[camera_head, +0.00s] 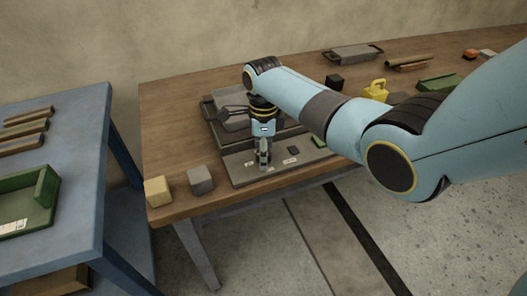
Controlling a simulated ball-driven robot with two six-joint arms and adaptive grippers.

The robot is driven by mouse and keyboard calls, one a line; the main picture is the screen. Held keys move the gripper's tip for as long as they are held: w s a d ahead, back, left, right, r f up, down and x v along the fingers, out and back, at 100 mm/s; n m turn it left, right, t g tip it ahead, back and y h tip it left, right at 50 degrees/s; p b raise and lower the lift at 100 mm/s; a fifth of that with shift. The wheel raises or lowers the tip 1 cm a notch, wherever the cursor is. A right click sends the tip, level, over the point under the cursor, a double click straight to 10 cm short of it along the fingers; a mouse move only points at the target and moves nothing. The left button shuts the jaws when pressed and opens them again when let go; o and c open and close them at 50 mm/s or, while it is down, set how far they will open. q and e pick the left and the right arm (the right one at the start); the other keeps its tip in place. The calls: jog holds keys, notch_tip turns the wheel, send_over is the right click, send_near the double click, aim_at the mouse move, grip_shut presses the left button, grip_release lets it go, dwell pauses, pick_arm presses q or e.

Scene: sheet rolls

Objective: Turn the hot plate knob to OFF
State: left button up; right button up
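The grey hot plate (240,174) lies on the wooden table, partly hidden behind my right arm. Its sloped front panel carries small pale labels and a small dark square part (293,150). My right gripper (264,164) points down at the front panel, between two labels, with its fingertips at or just above the panel. The fingers look close together. The knob is not clearly visible; the gripper covers the spot beneath it, and I cannot tell whether the fingers touch or hold it. My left gripper is out of view.
A yellow block (158,191) and a grey block (200,180) sit left of the hot plate near the table (165,120) edge. A black block (334,82), yellow object (376,90) and grey tray (352,53) stand behind my arm. A blue table (85,150) is at left.

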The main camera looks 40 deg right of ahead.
jog(key=c, duration=1.1)
jog(key=shift+c, duration=0.2)
jog(key=n+p, duration=0.2)
jog(key=n, duration=0.1)
jog(key=shift+r, duration=0.15)
jog(key=n+p, duration=0.2)
jog(key=n, duration=0.2)
jog(key=shift+n, duration=0.3)
jog(key=n+p, duration=0.1)
jog(key=n, duration=0.4)
jog(key=shift+p, duration=0.4)
jog(key=n, duration=0.5)
jog(key=shift+p, duration=0.35)
jog(key=shift+n, duration=0.3)
